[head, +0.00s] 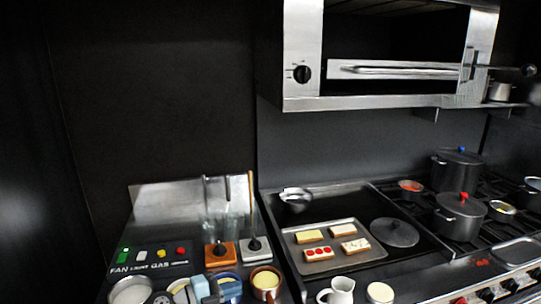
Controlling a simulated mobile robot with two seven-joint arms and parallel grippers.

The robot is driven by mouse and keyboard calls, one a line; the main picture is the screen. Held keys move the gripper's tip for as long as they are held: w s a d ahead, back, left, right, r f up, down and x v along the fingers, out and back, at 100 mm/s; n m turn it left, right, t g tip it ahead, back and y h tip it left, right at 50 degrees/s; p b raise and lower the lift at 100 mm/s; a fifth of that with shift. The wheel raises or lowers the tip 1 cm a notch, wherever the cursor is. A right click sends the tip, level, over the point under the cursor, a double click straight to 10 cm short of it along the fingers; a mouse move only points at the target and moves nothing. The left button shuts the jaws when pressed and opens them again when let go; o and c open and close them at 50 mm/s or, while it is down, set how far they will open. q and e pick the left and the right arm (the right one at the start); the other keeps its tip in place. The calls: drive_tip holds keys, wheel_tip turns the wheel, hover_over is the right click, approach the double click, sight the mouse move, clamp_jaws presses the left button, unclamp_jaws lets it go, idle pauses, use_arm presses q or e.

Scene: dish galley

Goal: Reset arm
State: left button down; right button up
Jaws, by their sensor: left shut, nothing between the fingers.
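My left gripper (206,288) shows only in part at the bottom edge of the head view, among the bowls on the left counter. Its pale grey-blue fingers are together with nothing between them. The rest of the left arm is not clearly visible. My right gripper is out of view.
Several bowls, including an orange-brown one (265,281), crowd the front of the counter. A white jug (338,292) stands to their right. A metal tray (288,240) with topped bread slices lies on the stove top, beside a dark lid (395,232) and pots (460,214). A grill unit (400,104) hangs above.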

use_arm(q)
drive_tip(key=s+a+n+t+y, duration=0.95)
drive_tip(key=n+y, duration=0.45)
drive_tip(key=n, duration=0.6)
drive_tip(key=s+a+f+n+g, duration=0.1)
drive_tip(key=s+a+f+g, duration=0.2)
drive_tip(key=s+g, duration=0.35)
drive_tip(key=s+a+f+n+g, duration=0.2)
drive_tip(key=s+g, duration=0.1)
drive_tip(key=s, duration=0.7)
drive_tip(key=s+a+f+n+g, duration=0.1)
drive_tip(key=s+a+f+g, duration=0.25)
drive_tip(key=s, duration=0.55)
drive_tip(key=w+d+f+t+h, duration=0.1)
drive_tip(key=w+d+f+t, duration=0.2)
drive_tip(key=f, duration=0.3)
drive_tip(key=w+d+f+t+h, duration=0.1)
drive_tip(key=w+d+f+t, duration=0.1)
drive_tip(key=f, duration=0.5)
drive_tip(key=shift+w+d+m+t, duration=0.4)
drive_tip(key=shift+d+t, duration=0.35)
drive_tip(key=shift+d, duration=0.45)
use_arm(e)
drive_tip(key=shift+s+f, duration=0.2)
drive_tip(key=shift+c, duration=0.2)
